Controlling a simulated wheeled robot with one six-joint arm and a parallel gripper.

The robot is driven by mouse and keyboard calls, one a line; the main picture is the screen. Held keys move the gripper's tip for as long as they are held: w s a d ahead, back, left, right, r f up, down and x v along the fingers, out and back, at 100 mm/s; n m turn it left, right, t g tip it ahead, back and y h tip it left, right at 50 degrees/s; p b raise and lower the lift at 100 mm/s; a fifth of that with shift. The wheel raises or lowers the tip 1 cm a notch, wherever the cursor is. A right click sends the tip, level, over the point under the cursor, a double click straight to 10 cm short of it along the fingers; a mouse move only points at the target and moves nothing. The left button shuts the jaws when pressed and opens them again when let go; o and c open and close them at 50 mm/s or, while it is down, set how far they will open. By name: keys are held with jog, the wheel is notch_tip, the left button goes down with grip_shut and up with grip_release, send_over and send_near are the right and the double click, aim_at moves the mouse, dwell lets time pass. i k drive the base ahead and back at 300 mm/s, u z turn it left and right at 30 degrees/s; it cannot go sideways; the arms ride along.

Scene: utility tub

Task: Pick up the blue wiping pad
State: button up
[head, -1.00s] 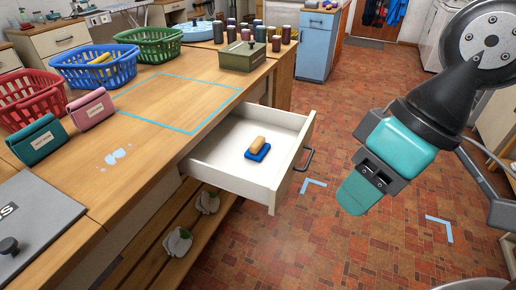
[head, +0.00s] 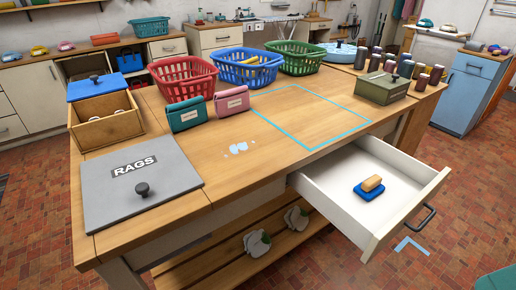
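The blue wiping pad (head: 366,195) lies flat on the floor of the open white drawer (head: 330,183). A tan block (head: 372,183) sits on top of the pad and covers part of it. Only a teal sliver of my gripper (head: 497,281) shows in the bottom right corner. It is to the right of the drawer and apart from the pad. Its fingertips are cut off by the picture edge, so its opening is hidden.
The drawer front with its dark handle (head: 415,221) juts over the tiled floor. The wooden worktop (head: 215,180) carries red, blue and green baskets, two pouches, a grey RAGS lid (head: 140,180) and an olive box (head: 383,90). The taped rectangle (head: 309,149) is empty.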

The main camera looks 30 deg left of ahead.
aim_at(369, 189)
jog(key=k, duration=0.65)
jog(key=u, duration=0.6)
jog(key=i, duration=0.45)
jog(key=u, duration=0.8)
jog(key=i, duration=0.7)
jog(key=z, duration=0.6)
jog(key=i, duration=0.65)
jog(key=z, duration=0.65)
